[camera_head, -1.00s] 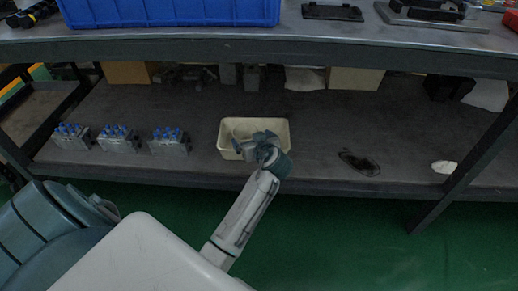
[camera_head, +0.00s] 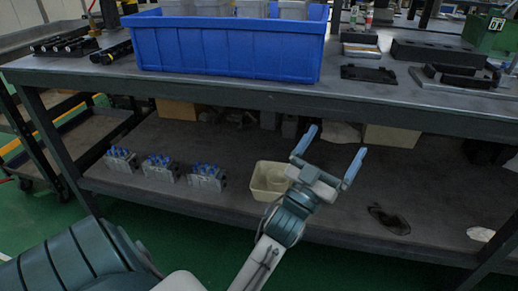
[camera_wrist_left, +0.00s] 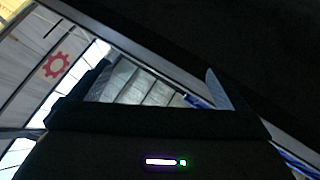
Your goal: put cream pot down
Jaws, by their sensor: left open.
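A cream bin (camera_head: 258,193) sits on the lower shelf (camera_head: 240,213). Inside it is a round cream shape, which looks like the cream pot (camera_head: 277,181); my wrist partly covers the bin's right side. My left gripper (camera_head: 336,142) is up and to the right of the bin in the head view, with its two blue-grey fingers spread wide and nothing between them. In the left wrist view the open fingers (camera_wrist_left: 157,85) are empty, and neither bin nor pot shows. My right gripper is not in view.
Several valve blocks with blue tops (camera_head: 160,168) stand left of the bin. A dark flat item (camera_head: 389,219) and a white lump (camera_head: 481,234) lie to the right. The upper tabletop's front edge (camera_head: 200,90) overhangs the shelf; a blue crate (camera_head: 230,50) stands on it.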

